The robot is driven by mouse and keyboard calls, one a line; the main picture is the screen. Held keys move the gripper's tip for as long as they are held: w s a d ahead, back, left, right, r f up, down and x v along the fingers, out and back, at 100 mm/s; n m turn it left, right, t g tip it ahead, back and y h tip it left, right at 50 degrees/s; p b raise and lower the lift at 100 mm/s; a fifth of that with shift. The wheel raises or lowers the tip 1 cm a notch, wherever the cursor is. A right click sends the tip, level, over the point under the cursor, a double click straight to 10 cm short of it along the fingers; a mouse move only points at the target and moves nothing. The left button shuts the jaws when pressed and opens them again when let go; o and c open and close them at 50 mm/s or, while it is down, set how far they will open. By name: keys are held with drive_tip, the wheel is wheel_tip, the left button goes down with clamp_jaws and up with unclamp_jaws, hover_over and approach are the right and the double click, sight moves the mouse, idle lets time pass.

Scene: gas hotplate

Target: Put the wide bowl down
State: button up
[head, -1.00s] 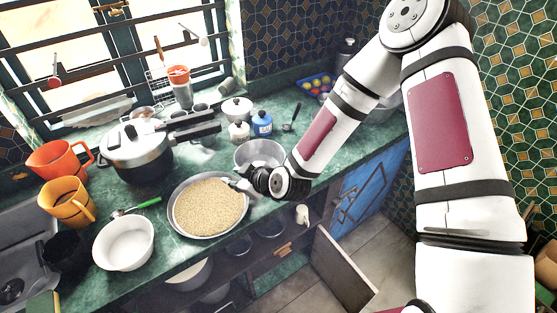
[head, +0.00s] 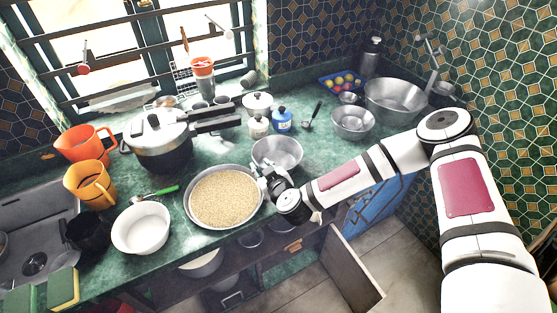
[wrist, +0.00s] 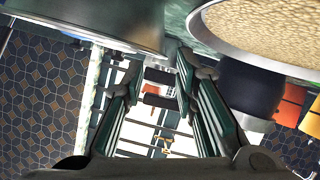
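A wide steel bowl (head: 277,153) sits upright on the green counter, just behind and right of the pan of grain (head: 224,198). Its curved metal side also shows in the wrist view (wrist: 95,22), at upper left. My gripper (head: 266,172) is low at the bowl's near left side, between the bowl and the pan. In the wrist view my gripper (wrist: 160,85) has its fingers apart, with nothing seen between them. Whether a finger touches the bowl's rim is not clear.
The grain pan's rim (wrist: 262,62) is close to my gripper. A white bowl (head: 141,228), pressure cooker (head: 159,140), blue jar (head: 281,120) and white lidded pot (head: 257,103) stand around. A smaller steel bowl (head: 352,121) and large basin (head: 395,98) are at right. An open cabinet door (head: 350,270) hangs below.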

drive_tip(key=shift+x, duration=3.7)
clamp_jaws()
